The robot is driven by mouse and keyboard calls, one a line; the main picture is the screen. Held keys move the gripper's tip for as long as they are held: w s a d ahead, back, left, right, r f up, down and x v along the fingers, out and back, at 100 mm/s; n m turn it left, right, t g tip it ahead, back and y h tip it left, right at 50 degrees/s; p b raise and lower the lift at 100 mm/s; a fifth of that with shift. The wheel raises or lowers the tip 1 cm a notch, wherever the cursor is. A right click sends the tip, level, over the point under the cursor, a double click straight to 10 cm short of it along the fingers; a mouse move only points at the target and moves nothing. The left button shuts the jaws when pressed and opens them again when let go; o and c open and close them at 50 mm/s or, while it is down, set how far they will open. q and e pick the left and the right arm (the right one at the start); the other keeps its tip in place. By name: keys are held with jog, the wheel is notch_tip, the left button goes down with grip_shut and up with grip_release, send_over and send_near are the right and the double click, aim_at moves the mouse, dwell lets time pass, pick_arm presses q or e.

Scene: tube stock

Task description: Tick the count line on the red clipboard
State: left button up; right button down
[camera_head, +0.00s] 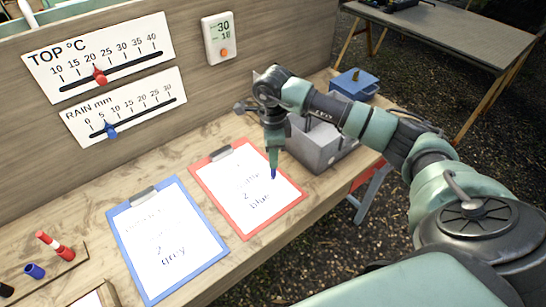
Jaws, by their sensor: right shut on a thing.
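The red clipboard (276,217) lies on the wooden bench with a white sheet under its clip. Its handwriting is small; a lower line reads "blue", and the upper lines are partly hidden by my arm or too blurred to read. My right gripper (273,155) is shut on a marker and points down over the right part of the sheet. The marker's blue tip (272,173) is at or just above the paper; I cannot tell if it touches. My left gripper is not in view.
A blue clipboard (122,231) reading "grey" lies to the left. Red (55,246) and blue (34,271) pieces are on a rack at far left. A grey bin (320,152) stands behind my right gripper. Gauges and a digital display (220,38) hang on the back board.

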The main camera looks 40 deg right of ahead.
jog(key=shift+w+d+b, duration=0.35)
jog(key=shift+w+b, duration=0.25)
dwell(0.8)
jog(key=shift+r, duration=0.1)
jog(key=shift+r+p, duration=0.8)
jog(key=shift+r, duration=0.6)
